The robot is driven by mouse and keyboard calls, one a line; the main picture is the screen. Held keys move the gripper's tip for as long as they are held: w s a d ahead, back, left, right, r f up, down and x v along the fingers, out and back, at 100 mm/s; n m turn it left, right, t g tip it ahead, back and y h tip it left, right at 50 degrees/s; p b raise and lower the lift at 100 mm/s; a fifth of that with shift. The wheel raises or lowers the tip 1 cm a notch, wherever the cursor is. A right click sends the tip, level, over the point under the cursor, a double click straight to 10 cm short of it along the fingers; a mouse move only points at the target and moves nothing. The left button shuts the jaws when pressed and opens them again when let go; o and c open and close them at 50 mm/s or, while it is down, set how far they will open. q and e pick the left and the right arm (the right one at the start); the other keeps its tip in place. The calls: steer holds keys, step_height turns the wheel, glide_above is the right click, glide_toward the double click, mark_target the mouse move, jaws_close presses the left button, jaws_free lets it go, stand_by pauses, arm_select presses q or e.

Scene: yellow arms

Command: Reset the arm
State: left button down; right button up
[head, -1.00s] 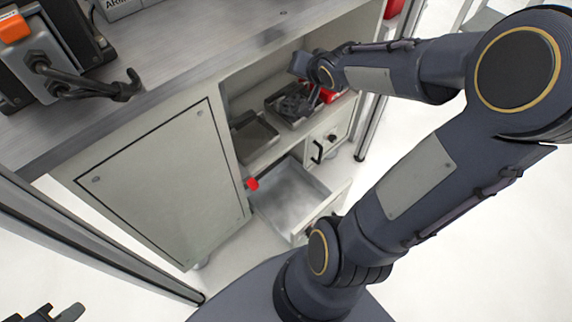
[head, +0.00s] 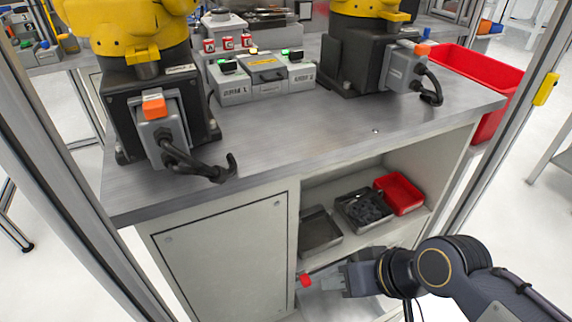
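Two yellow arms stand on the bench, a left one (head: 128,30) and a right one (head: 372,12), each on a dark base. Between them is a grey control unit with a left box (head: 230,88), a middle box (head: 268,78) and a right box (head: 300,76). The boxes carry small green and yellow lights; the labels are hard to read. My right gripper (head: 328,279) is low in front of the cabinet, pointing left, with its tips close to a small red piece (head: 305,281). I cannot tell whether they touch. My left gripper is out of view.
The cabinet shelf holds an empty grey tray (head: 319,240), a tray of dark parts (head: 364,209) and a red bin (head: 401,192). A frame post (head: 75,180) stands left. The bench front (head: 330,135) is mostly clear.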

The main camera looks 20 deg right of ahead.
step_height(320, 180, up, 29)
steer(key=p, duration=2.7)
steer(key=shift+p, duration=0.3)
